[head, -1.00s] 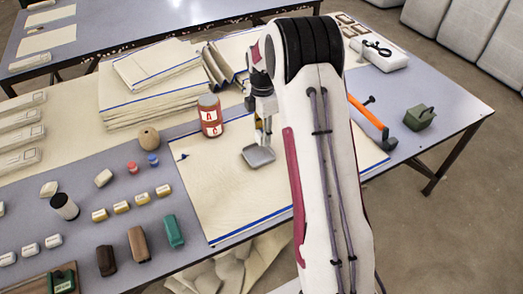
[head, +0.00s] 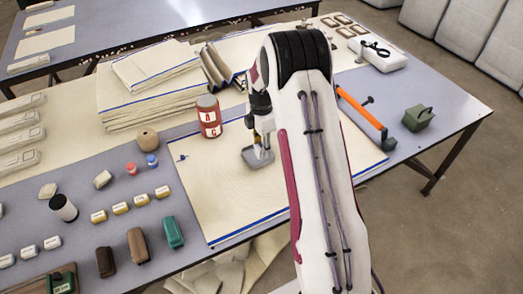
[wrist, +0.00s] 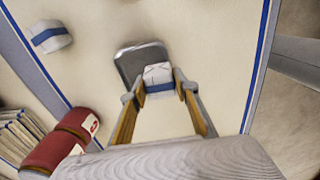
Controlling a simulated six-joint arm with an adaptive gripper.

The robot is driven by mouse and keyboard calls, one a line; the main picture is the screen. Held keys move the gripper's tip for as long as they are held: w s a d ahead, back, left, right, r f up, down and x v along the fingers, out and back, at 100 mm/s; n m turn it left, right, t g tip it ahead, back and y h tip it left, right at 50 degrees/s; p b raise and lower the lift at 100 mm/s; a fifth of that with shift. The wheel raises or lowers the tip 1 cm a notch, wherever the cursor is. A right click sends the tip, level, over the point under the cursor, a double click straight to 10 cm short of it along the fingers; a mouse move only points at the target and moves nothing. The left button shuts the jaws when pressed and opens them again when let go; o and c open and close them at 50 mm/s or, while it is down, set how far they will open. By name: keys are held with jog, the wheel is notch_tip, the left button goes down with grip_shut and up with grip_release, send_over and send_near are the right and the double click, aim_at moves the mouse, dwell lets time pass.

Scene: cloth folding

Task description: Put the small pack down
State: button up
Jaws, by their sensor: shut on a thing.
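My gripper (wrist: 160,90) is shut on a small white pack (wrist: 158,76) with a blue band, seen in the wrist view. In the head view my gripper (head: 263,150) is low, over the right part of a shallow grey dish (head: 249,161). The dish also shows in the wrist view (wrist: 128,62), partly behind the pack. I cannot tell whether the pack touches the dish floor. The dish lies on a cream cloth (head: 220,200) with blue edge stripes. A second white pack with a blue band (wrist: 51,36) lies on the cloth's left side, apart from the dish.
A red can (head: 208,116) stands behind and left of the dish. Folded cloths (head: 150,85) are stacked at the back. The front of the cloth is clear.

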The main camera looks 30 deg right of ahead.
aim_at(261, 146)
jog(key=shift+f, duration=0.9)
jog(key=shift+f, duration=0.3)
jog(key=o, duration=1.1)
jog(key=shift+r, duration=0.1)
notch_tip(261, 146, up, 8)
jog(key=shift+f, duration=0.25)
jog(key=shift+r, duration=0.25)
